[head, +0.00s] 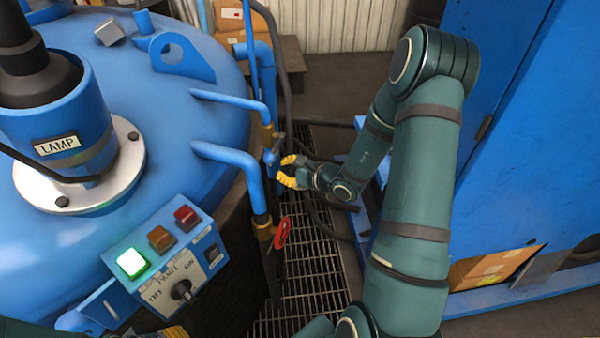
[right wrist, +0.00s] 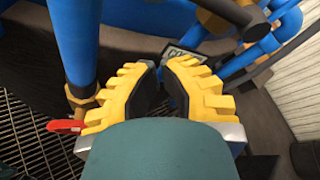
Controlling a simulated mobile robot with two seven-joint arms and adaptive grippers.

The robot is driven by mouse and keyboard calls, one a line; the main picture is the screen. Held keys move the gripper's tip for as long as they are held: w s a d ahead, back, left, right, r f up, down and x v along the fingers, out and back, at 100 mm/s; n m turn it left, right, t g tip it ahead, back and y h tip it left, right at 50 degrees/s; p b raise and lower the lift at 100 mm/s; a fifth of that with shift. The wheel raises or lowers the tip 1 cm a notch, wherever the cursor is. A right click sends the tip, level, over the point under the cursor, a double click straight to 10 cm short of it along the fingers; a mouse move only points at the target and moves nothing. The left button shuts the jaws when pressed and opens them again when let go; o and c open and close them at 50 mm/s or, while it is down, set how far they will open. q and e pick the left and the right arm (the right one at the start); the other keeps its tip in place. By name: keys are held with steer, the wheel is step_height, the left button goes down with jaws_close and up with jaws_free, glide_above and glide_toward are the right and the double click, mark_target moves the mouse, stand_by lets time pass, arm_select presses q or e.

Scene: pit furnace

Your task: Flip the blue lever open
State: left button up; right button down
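The blue lever (head: 272,156) appears as a small dark blue piece by the brass valve (head: 267,136) on the upper blue pipe, in the head view. My right gripper (head: 284,171) is just right of it, with yellow fingers pointing left and a gap between them. I cannot tell whether they touch the lever. In the right wrist view the fingers (right wrist: 160,75) are partly apart with nothing visible between them. A small lettered tag (right wrist: 187,56) and blue parts are beyond the tips. Of my left gripper (head: 174,332), only a yellowish bit shows at the bottom edge.
A red handle (head: 282,232) sits on the lower pipe's brass valve (head: 264,228), below my right gripper. The large blue furnace lid (head: 215,110) and a control box (head: 160,262) with a lit green button are left. A blue cabinet (head: 520,140) stands right; floor grating (head: 310,275) lies between.

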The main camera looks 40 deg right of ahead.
mark_target(276, 147)
arm_select(q)
steer(key=shift+w+r+p, duration=0.1)
steer(key=shift+r+p, duration=0.2)
steer(key=shift+p, duration=0.05)
arm_select(e)
steer(key=a+r, duration=0.2)
steer(key=r, duration=0.1)
steer(key=shift+w+a, duration=0.15)
steer(key=shift+a, duration=0.05)
